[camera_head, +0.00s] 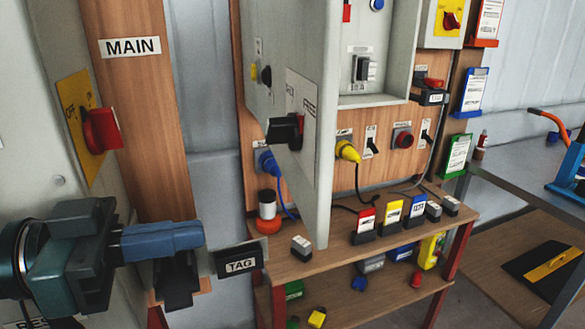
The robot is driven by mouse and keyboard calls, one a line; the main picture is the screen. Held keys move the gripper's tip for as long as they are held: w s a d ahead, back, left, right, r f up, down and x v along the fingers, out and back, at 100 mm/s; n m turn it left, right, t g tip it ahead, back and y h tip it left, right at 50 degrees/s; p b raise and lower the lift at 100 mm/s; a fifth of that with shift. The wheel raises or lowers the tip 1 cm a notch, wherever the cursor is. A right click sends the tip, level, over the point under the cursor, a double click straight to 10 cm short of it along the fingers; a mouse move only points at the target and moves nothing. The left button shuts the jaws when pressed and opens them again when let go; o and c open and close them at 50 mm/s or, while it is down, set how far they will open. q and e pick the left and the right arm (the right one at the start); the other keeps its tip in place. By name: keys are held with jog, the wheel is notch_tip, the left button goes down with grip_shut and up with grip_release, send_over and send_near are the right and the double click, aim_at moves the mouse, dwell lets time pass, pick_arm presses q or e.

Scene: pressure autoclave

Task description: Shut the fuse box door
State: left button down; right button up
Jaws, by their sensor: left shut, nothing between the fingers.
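The grey fuse box (376,101) is on the wooden panel at top centre, with a breaker (362,66) visible inside. Its grey door (323,150) stands open, swung out toward me and seen at a steep angle. The door's outer face carries a partly hidden white label (301,95) and a black handle (285,131). My left gripper (198,237) is shut and empty, with its blue fingers pointing right. It is lower left of the door and its handle, apart from both. My right gripper is not in view.
A MAIN panel with a red rotary switch (101,130) stands at left. A black TAG holder (238,260) is just right of my left gripper. Below the door, a wooden bench (340,262) holds several small labelled blocks. Blue (268,160) and yellow (347,151) plugs sit on the panel behind.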

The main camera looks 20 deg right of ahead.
pick_arm(q)
jog(key=m+g, duration=0.2)
send_near(318, 175)
jog(key=a, duration=0.3)
jog(key=shift+h, duration=0.4)
jog(key=d+p, duration=0.1)
jog(key=d, duration=0.2)
jog(key=d+p, duration=0.1)
jog(key=d, duration=0.2)
jog(key=d+p, duration=0.1)
jog(key=d, duration=0.2)
jog(key=shift+s+d+f+p, duration=0.15)
jog(key=shift+s+d+p, duration=0.1)
jog(key=shift+s+p, duration=0.05)
jog(key=shift+d+f, duration=0.1)
jog(key=shift+d, duration=0.05)
